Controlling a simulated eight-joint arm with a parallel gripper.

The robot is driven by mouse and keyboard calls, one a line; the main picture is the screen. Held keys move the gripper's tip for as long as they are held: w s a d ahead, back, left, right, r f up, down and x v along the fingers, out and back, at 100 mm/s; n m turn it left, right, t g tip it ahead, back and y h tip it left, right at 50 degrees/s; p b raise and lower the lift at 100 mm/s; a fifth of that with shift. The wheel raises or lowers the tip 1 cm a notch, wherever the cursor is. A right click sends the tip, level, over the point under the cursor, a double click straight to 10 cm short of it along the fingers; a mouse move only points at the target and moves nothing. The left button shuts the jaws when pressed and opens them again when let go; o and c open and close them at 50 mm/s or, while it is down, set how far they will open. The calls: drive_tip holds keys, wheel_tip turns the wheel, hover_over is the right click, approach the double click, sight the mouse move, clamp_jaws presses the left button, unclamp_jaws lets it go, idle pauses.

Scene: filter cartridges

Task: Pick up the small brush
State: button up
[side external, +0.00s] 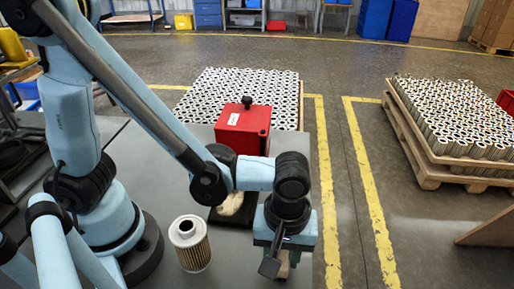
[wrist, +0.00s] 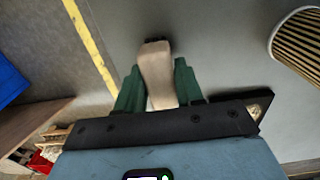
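The small brush shows in the wrist view as a pale wooden piece (wrist: 157,75) with a dark end at the top of the picture. My gripper (wrist: 157,85) has its two green fingers along both sides of this piece, with no clear gap, so it looks shut on it. In the side view my gripper (side external: 284,262) points down over the front right of the grey table, near its edge. A brownish bit of the brush shows between the fingers there; the rest is hidden by the gripper.
A filter cartridge (side external: 190,243) stands upright on the table left of my gripper; it also shows in the wrist view (wrist: 302,42). A red box (side external: 243,130) with a black knob stands behind. A dark tray (side external: 222,219) holding something beige lies before it. Cartridge pallets stand beyond.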

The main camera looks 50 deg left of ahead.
drive_tip(key=c, duration=0.4)
drive_tip(key=shift+o, duration=0.2)
drive_tip(key=shift+r, duration=0.15)
drive_tip(key=shift+r, duration=0.45)
drive_tip(key=r, duration=0.1)
drive_tip(key=s+r, duration=0.1)
drive_tip(key=r, duration=0.1)
drive_tip(key=shift+d+r, duration=0.15)
drive_tip(key=shift+r, duration=0.1)
drive_tip(key=s+d+r, duration=0.3)
drive_tip(key=s+r, duration=0.3)
drive_tip(key=s, duration=0.4)
drive_tip(key=shift+d+r, duration=0.15)
